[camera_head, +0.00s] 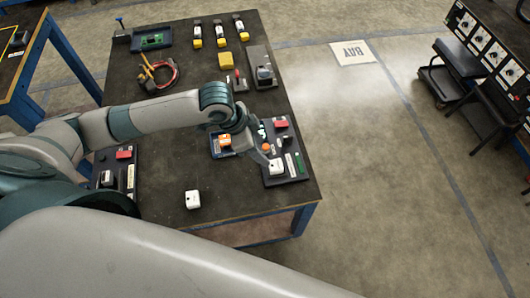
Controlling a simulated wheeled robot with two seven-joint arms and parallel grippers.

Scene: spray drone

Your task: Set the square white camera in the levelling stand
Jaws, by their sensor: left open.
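A small white, roughly square block (192,199), which looks like the square white camera, stands alone on the dark table near its front edge. My left gripper (268,157) is open, to the right of and beyond that block, low over a dark board (298,166) at the table's right edge. The board carries a red block, an orange ball, a green strip and another white block (277,167) close by the fingertips. I cannot tell whether the fingers touch it. I cannot tell for certain which fixture is the levelling stand. My right gripper is not in view.
A second dark board (128,171) with red and white parts lies on the left, partly behind my arm. A blue tray (217,146) with an orange item sits left of the gripper. Bare table surrounds the lone white block.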

